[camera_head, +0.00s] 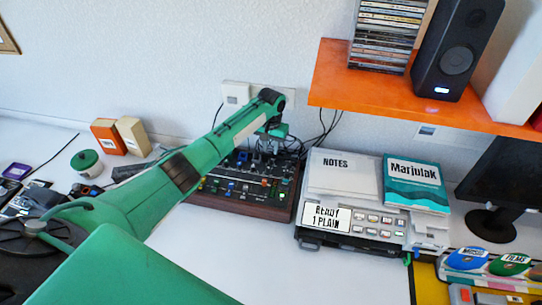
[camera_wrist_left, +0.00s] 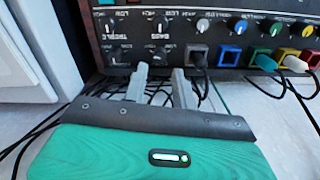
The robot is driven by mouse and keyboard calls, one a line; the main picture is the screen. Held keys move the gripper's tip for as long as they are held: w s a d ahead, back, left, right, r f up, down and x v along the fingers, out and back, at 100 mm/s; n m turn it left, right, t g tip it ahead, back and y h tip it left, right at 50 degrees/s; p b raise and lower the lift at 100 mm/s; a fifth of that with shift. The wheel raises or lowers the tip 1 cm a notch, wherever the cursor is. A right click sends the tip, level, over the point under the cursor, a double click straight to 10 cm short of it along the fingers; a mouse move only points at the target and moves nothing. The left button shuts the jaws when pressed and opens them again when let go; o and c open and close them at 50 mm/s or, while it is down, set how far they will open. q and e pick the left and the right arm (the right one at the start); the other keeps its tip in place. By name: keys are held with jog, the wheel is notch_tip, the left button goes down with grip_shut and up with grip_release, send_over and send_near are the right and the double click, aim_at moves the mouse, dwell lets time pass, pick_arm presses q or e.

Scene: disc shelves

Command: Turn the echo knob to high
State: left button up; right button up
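A dark mixer with a wooden edge (camera_head: 240,207) sits on the white desk, with knobs and colored sockets on its panel. In the left wrist view its panel (camera_wrist_left: 180,35) shows upside-down labels; BASS and TREBLE can be made out. I cannot read an echo label, so I cannot tell which knob is the echo knob. My left gripper (camera_head: 272,134) is over the mixer's far part; the arm hides some of the panel. In the left wrist view the gripper (camera_wrist_left: 160,72) has its fingers apart with nothing between them, near the small dark knobs. My right gripper is out of view.
A grey machine (camera_head: 350,225) with NOTES and Marjulak booklets stands right of the mixer. An orange shelf (camera_head: 400,90) with a speaker (camera_head: 458,50) overhangs at upper right. Cables (camera_wrist_left: 265,85) run from the sockets. The desk front (camera_head: 340,275) is clear.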

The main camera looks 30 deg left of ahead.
aim_at(271, 159)
pick_arm(q)
notch_tip(271, 159, up, 8)
jog(key=b, duration=0.1)
jog(key=shift+r, duration=0.2)
dwell(0.4)
